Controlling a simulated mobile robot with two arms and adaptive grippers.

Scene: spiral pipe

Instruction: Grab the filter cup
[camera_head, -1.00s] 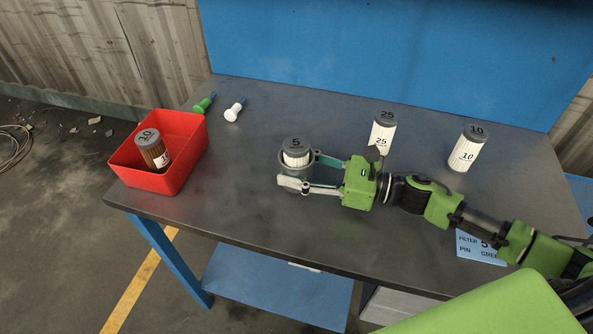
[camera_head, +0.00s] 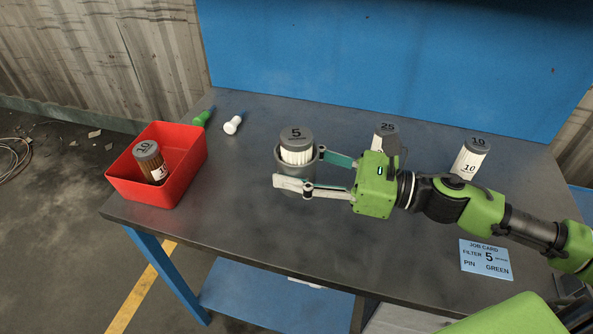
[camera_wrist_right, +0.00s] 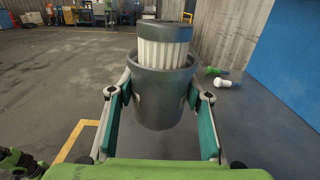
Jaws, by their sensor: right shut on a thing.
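The filter cup (camera_head: 293,171) is a dark grey cylinder with a white pleated filter (camera_head: 297,157) standing in it. The filter has a grey cap marked 5. My right gripper (camera_head: 303,172) comes in from the right and is shut on the cup, one finger on each side. In the right wrist view the cup (camera_wrist_right: 160,95) sits between the two teal finger pads, with the filter (camera_wrist_right: 163,50) sticking out of its top. The cup looks raised above the table. My left gripper is not in view.
A red bin (camera_head: 183,184) holding a brown filter (camera_head: 150,160) marked 10 stands at the left. A green pin (camera_head: 202,118) and a white pin (camera_head: 233,125) lie behind. Filters marked 25 (camera_head: 385,130) and 10 (camera_head: 469,157) stand at the right. A blue job card (camera_head: 486,258) reads filter 5, pin green.

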